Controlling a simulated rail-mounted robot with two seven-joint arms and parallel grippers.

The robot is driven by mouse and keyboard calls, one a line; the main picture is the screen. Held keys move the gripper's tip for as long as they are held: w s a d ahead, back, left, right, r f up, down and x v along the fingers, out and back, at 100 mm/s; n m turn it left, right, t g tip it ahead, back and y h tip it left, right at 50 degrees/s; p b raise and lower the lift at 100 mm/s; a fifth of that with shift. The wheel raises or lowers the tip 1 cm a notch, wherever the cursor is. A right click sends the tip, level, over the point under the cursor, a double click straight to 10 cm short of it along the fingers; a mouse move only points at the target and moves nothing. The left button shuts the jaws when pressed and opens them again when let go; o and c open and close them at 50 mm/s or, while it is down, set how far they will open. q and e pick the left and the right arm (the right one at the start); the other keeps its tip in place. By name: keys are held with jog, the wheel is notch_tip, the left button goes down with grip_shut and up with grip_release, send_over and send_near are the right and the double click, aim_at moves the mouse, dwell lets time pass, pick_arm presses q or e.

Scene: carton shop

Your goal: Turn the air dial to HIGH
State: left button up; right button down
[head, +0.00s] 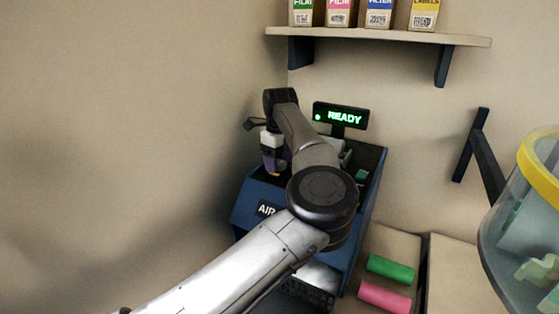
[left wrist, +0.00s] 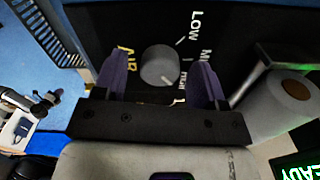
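The air dial (left wrist: 160,66) is a grey round knob on a black panel (left wrist: 150,22), seen in the left wrist view. LOW, AIR and a partly hidden label starting with M are printed around it; smaller lettering at its lower right is hard to read. A pale mark shows on the knob's lower edge. My left gripper (left wrist: 160,62) is open, its two purple fingers on either side of the dial, with visible gaps. I cannot tell how deep the fingertips reach. In the head view my left gripper (head: 273,166) is over the blue machine (head: 248,208); my arm hides the dial. My right gripper is out of view.
A READY display (head: 340,117) lights green behind the machine. A grey cylinder (left wrist: 283,100) is close to the right finger in the wrist view. Green (head: 390,268) and pink (head: 384,296) rolls lie right of the machine. A shelf (head: 380,36) with boxes hangs above.

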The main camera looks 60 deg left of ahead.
aim_at(280, 162)
pick_arm(q)
notch_tip(280, 162, up, 14)
jog(key=p, duration=0.1)
dwell(0.7)
jog(key=shift+f, duration=0.1)
dwell(0.4)
